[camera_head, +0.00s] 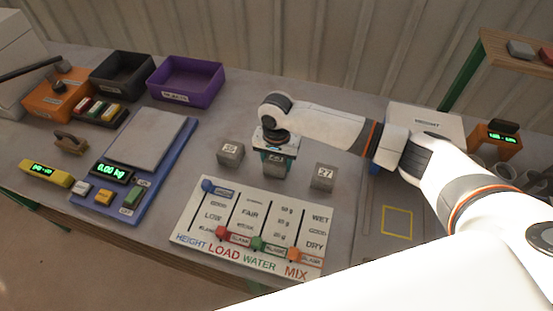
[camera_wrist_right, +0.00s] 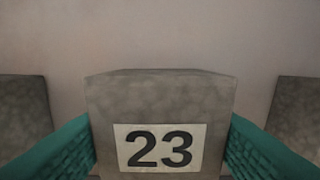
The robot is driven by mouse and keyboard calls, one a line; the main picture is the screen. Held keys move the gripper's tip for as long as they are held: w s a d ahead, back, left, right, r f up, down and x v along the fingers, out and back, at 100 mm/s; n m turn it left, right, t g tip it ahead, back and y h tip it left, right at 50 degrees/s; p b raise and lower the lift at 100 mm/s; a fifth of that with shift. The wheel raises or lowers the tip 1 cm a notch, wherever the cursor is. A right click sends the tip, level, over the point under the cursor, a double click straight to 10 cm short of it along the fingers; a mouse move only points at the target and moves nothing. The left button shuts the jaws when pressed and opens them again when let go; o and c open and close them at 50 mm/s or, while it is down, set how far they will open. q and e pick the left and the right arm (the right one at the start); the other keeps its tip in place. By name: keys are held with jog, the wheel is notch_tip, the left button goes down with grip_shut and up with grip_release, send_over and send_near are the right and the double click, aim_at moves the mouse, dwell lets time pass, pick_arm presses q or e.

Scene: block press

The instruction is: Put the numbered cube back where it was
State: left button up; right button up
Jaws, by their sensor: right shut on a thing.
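A grey numbered cube (camera_head: 274,168) stands between two other grey cubes in the head view. In the right wrist view the cube (camera_wrist_right: 160,100) shows the number 23 on a white label. My right gripper (camera_wrist_right: 160,150) has its teal fingers on both sides of this cube and is shut on it. In the head view the right gripper (camera_head: 275,157) reaches down over the cube and hides its top. I cannot tell whether the cube touches the table. A cube (camera_head: 230,153) labelled 25 or similar is to its left, and cube 27 (camera_head: 323,177) is to its right. My left gripper is not in view.
A white slider board (camera_head: 250,222) lies in front of the cubes. A blue scale (camera_head: 150,140) reading 0.00 kg is at left, near black (camera_head: 122,72) and purple (camera_head: 187,80) bins. A yellow square outline (camera_head: 397,222) marks the table at right.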

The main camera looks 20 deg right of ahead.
aim_at(276, 158)
jog(key=o, duration=1.4)
jog(key=shift+f, duration=0.1)
notch_tip(276, 158, up, 12)
jog(key=shift+r+b, duration=0.15)
jog(key=shift+b, duration=0.65)
jog(key=shift+s, duration=0.1)
